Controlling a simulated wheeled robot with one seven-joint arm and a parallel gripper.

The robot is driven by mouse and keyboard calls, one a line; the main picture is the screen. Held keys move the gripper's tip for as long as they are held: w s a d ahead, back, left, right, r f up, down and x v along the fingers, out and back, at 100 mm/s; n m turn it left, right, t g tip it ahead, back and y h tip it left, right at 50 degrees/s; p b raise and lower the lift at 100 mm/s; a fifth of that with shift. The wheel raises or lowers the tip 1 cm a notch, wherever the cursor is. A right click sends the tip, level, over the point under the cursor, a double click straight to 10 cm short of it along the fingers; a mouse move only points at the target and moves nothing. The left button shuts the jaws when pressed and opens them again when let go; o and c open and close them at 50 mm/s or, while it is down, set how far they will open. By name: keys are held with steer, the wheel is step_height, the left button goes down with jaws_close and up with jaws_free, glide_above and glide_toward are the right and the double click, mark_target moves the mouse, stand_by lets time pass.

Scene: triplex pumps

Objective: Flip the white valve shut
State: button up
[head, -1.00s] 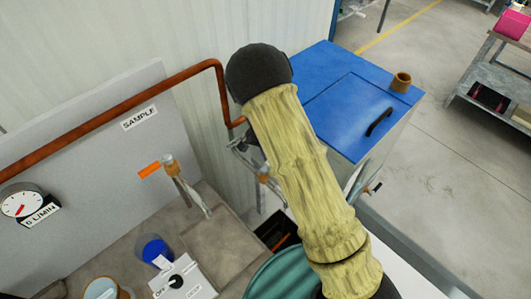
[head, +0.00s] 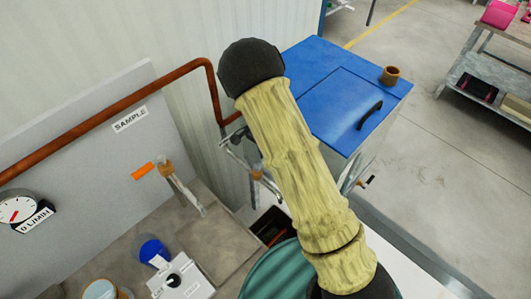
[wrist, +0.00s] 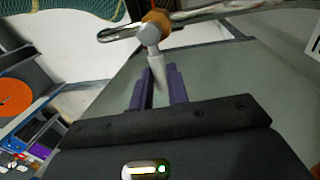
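In the wrist view, a pale grey-white valve part (wrist: 148,34) has a looped lever on its left, an orange-brown top and a stem pointing down. My gripper (wrist: 160,80) has two purple fingers, apart, with the stem's lower end in line with the gap between them. I cannot tell whether they touch it. One brown-topped tap (head: 257,172) shows just left of my arm, and another tap (head: 166,168) stands by the orange label. I cannot tell which one the wrist view shows.
A blue-lidded cabinet (head: 345,95) stands behind my arm. A copper pipe (head: 110,110) runs along the grey panel (head: 85,165). A switch box (head: 180,275) and blue cup (head: 152,250) are lower left.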

steer(key=o, duration=0.4)
steer(key=shift+a, duration=0.1)
steer(key=shift+o, duration=0.2)
step_height(320, 180, up, 17)
steer(key=w+a+b, duration=0.2)
steer(key=shift+w+a, duration=0.15)
steer(key=shift+w, duration=0.05)
steer(key=s+d+f+n+t+y, duration=0.1)
steer(key=s+d+n+t, duration=0.3)
steer(key=s+d+n, duration=0.5)
steer(key=s+d, duration=0.7)
steer(key=s, duration=0.2)
steer(key=shift+s+f+y, duration=0.2)
steer(key=shift+s+y, duration=0.05)
steer(key=shift+y, duration=0.05)
